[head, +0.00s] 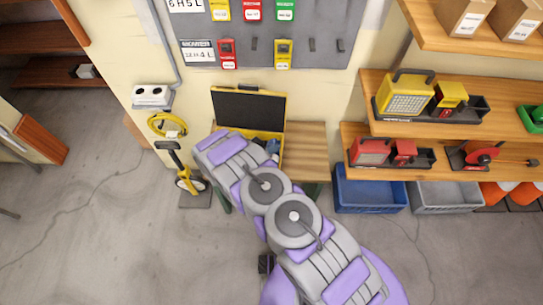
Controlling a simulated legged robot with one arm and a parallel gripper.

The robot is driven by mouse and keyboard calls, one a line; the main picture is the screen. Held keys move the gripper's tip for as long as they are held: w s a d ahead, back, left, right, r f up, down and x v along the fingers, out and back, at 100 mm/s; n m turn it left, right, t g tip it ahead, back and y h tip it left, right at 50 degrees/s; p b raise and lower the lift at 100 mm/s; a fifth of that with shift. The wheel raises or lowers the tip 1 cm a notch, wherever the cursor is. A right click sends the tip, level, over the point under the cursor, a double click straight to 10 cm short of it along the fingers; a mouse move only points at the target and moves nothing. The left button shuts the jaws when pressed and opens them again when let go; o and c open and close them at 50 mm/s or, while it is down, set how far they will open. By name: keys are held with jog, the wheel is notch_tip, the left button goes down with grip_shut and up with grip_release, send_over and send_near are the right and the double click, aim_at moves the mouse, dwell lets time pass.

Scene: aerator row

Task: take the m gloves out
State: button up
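A yellow case (283,130) with its black lid (248,111) raised stands on a wooden bench by the wall. A small blue-grey item (272,147) shows inside at the right. I cannot tell whether it is a glove, and no M marking can be read. My arm reaches from the bottom over the case's front left and hides much of its inside. My gripper cannot be made out at the arm's far end.
Bare bench top (305,145) lies right of the case. A yellow measuring wheel (187,182) stands left of my arm. A blue bin (367,190) and a grey bin (445,197) sit under the right shelves. A pegboard (330,20) hangs above. Floor at left is clear.

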jog(key=c, duration=0.6)
